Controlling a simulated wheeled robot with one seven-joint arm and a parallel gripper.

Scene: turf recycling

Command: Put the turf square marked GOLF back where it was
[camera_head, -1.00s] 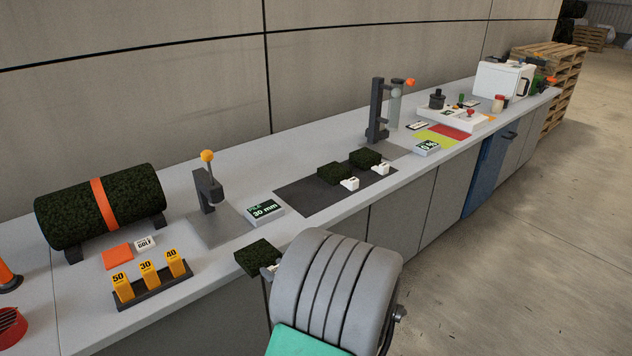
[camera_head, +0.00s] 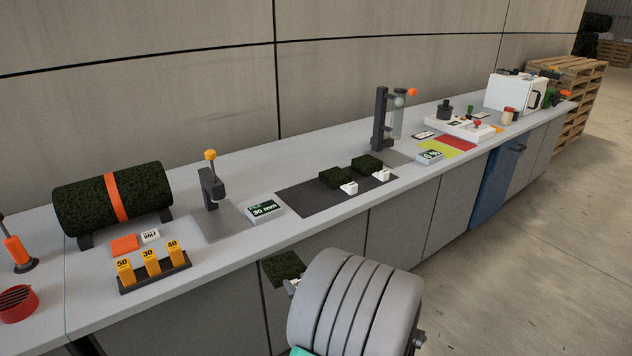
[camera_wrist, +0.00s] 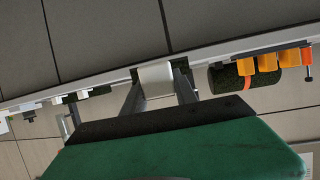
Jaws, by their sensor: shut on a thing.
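A dark green turf square (camera_head: 283,266) with a white tag is held in front of the bench, just below its front edge in the head view. My gripper (camera_wrist: 158,88) is shut on the white tag (camera_wrist: 156,75) in the wrist view; the turf shows as dark edges behind it. The tag's print cannot be read. My arm hides most of the gripper in the head view. Two more turf squares, one left (camera_head: 336,178) and one right (camera_head: 368,166), lie on a dark mat (camera_head: 300,199) with white tags. The mat's left part is bare.
On the bench (camera_head: 235,245) stand a turf roll (camera_head: 112,197), a white card (camera_head: 150,236), a rack of yellow gauges (camera_head: 154,268), a press (camera_head: 211,184), a "30 mm" display (camera_head: 264,207) and a taller stand (camera_head: 383,120). The front edge runs close to the held turf.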

